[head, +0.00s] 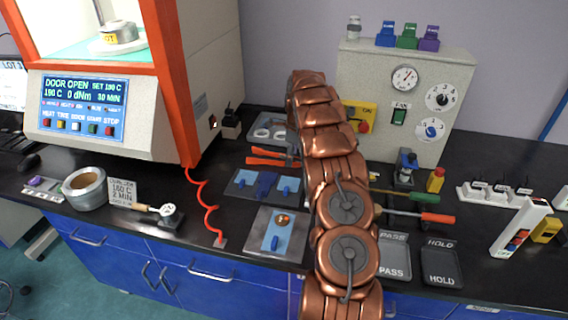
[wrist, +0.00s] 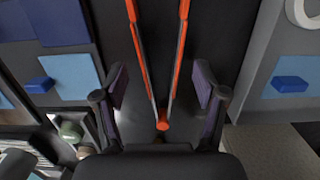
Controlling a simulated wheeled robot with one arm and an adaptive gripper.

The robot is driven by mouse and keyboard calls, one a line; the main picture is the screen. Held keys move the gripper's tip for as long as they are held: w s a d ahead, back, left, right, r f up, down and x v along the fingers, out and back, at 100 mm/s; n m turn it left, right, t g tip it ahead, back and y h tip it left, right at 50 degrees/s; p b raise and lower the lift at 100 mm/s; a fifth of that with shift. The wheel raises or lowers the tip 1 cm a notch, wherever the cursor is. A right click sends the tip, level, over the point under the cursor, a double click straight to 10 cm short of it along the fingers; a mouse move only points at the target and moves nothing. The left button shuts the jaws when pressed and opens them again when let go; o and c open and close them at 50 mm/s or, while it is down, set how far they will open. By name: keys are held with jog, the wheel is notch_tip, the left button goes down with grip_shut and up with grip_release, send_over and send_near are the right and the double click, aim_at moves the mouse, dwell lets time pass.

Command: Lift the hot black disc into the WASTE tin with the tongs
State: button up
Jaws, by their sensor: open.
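The tongs (wrist: 138,55) have two long orange arms that meet at an orange end in the wrist view. They lie between the two fingers of my gripper (wrist: 161,85), which is open. I cannot tell whether either finger touches them. In the head view the orange tongs (head: 270,155) show left of my arm, partly hidden by it. My arm also hides the gripper there. I cannot make out the hot black disc or a tin marked WASTE. A silver round piece with a yellow label (head: 118,33) sits inside the rheometer (head: 150,115), whose display reads DOOR OPEN.
A red coiled cord (head: 207,205) hangs to the bench left of my arm. Blue pads (head: 265,184) lie beside the tongs. PASS tray (head: 394,243) and HOLD tray (head: 441,247) lie at right. A grey dial panel (head: 420,110) stands behind.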

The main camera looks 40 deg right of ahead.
jog(key=shift+f, duration=0.7)
jog(key=shift+c, duration=0.2)
jog(key=c, duration=0.6)
jog(key=shift+w+r, duration=0.1)
jog(key=shift+c, duration=0.2)
notch_tip(320, 180, up, 12)
jog(key=p, duration=0.4)
